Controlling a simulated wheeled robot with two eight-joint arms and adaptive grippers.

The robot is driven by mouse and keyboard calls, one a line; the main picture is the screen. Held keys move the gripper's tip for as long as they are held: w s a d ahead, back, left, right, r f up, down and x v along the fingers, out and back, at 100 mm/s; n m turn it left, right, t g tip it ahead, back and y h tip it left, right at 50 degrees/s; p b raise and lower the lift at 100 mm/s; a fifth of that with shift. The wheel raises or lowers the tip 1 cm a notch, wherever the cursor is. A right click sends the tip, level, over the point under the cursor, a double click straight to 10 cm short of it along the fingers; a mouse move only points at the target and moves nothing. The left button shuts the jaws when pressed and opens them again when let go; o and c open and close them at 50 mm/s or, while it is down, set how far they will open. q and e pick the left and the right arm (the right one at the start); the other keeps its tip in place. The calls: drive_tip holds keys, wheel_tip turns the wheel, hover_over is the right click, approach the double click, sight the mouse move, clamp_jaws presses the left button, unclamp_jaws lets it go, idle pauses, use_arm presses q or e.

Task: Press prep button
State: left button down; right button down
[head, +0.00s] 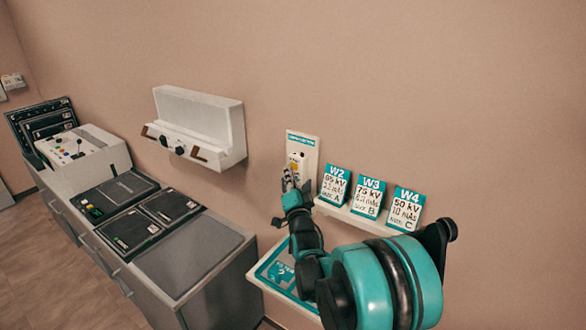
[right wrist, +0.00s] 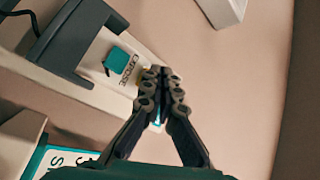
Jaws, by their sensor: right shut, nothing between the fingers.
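A narrow white control panel (head: 304,146) with a teal top label and a yellow mark hangs on the wall in the head view. My right gripper (head: 291,183) is shut and empty in front of the panel's lower part. In the right wrist view its closed fingertips (right wrist: 160,76) overlap the white panel (right wrist: 95,58), beside a teal square (right wrist: 117,62) with lettering that seems to read EXPOSE. Small yellow bits show behind the fingertips. I cannot tell whether they touch; no prep label is readable, and the fingers hide part of the panel. My left gripper is out of view.
A white shelf with cards W2 (head: 335,185), W3 (head: 367,197) and W4 (head: 405,209) is right of the panel. A teal-marked tray (head: 262,274) lies below. A white wall box (head: 200,118) and grey cabinets (head: 190,258) stand left.

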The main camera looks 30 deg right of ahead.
drive_tip(key=shift+w+d, duration=0.15)
drive_tip(key=shift+d, duration=0.2)
idle(0.7)
drive_tip(key=shift+a, duration=0.15)
drive_tip(key=shift+s+a, duration=0.35)
drive_tip(key=shift+a, duration=0.3)
drive_tip(key=a, duration=0.1)
drive_tip(key=s+a, duration=0.1)
drive_tip(key=a, duration=0.1)
drive_tip(key=s+a, duration=0.1)
drive_tip(key=shift+a, duration=0.3)
drive_tip(key=shift+w, duration=0.1)
idle(0.8)
